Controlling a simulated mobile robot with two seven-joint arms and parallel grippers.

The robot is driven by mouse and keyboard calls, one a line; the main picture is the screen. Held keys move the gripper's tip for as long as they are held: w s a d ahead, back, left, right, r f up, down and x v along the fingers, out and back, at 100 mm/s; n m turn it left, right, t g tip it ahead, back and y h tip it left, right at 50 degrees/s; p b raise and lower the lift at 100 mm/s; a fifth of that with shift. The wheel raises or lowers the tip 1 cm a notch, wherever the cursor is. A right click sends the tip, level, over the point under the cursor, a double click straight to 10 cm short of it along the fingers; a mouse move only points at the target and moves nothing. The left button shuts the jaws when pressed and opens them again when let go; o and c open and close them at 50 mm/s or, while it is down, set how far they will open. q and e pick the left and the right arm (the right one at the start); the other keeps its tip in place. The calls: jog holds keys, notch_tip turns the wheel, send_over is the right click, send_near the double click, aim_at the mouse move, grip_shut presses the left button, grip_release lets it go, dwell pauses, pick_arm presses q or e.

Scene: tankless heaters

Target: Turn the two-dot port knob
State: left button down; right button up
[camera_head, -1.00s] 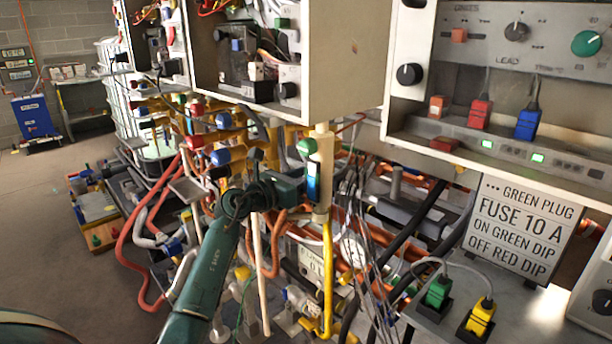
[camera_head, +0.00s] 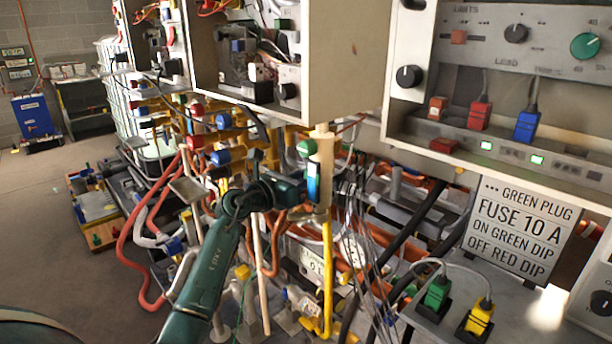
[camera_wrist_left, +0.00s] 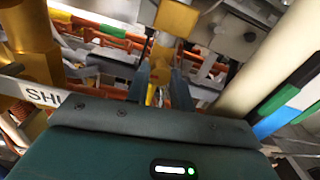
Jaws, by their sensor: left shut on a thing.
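My left arm reaches in from the lower left in the head view, and its hand (camera_head: 285,188) is beside a pale upright column (camera_head: 321,165) among the pipes. In the left wrist view my left gripper (camera_wrist_left: 161,85) has its dark fingers close on either side of a small yellow-orange part (camera_wrist_left: 157,96), below a yellow pipe fitting (camera_wrist_left: 172,38). The gripped part is mostly hidden by the fingers. I cannot make out two dots on any knob. My right gripper is not in view.
Dense pipes, hoses and coloured valve knobs (camera_head: 222,157) crowd around the hand. An open grey box (camera_head: 340,65) hangs above. A panel with plugs (camera_head: 527,124) and a FUSE sign (camera_head: 522,222) is at right. Open floor (camera_head: 40,220) lies at left.

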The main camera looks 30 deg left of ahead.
pick_arm(q)
jog(key=shift+n+p, duration=0.45)
jog(key=shift+n, duration=0.15)
jog(key=c, duration=1.4)
grip_release()
jog(key=shift+o, duration=1)
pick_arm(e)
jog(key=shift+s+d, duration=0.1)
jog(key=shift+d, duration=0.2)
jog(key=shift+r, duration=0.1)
